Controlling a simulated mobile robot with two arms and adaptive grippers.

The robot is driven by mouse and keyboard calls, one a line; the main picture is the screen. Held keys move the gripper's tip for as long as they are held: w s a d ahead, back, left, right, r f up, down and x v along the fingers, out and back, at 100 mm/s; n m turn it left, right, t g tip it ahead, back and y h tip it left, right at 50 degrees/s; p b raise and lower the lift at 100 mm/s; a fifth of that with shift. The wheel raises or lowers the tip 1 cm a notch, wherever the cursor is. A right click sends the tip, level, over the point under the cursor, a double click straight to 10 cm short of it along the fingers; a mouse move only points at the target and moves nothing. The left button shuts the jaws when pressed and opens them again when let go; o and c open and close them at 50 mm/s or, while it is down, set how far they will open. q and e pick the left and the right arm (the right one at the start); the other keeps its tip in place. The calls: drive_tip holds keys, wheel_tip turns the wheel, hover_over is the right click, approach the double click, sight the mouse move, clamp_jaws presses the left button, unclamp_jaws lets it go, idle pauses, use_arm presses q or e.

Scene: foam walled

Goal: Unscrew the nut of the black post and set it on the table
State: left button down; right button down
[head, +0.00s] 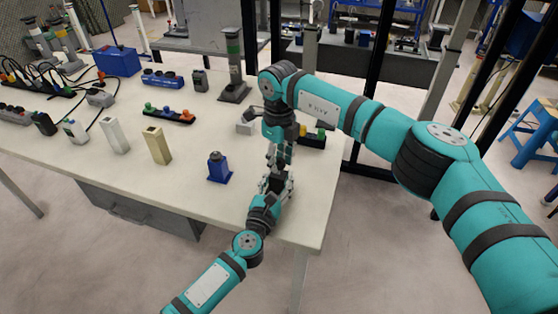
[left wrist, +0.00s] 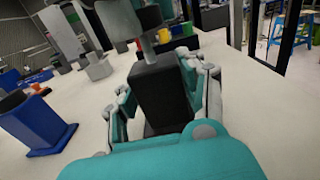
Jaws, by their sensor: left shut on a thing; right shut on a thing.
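The black post (left wrist: 160,92) stands upright on the table in the left wrist view, with a grey metal stud (left wrist: 162,44) at its top. My left gripper (head: 274,184) is shut around the post's sides, one finger on each side; it also shows in the left wrist view (left wrist: 165,88). My right gripper (head: 280,152) comes down from above and is shut at the top of the post; its fingers also show in the left wrist view (left wrist: 135,18). The nut is mostly hidden between the right fingers. In the head view the grippers cover most of the post.
A blue block with a dark top (head: 219,168) stands left of the grippers. A beige block (head: 157,146) and a white block (head: 115,136) stand further left. A holder with coloured pieces (head: 313,139) is behind right. The white table's (head: 190,215) front strip is clear.

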drive_tip(key=shift+r, duration=2.05)
use_arm(q)
drive_tip(key=c, duration=0.7)
unclamp_jaws()
drive_tip(key=shift+o, duration=0.2)
drive_tip(key=shift+s, duration=0.1)
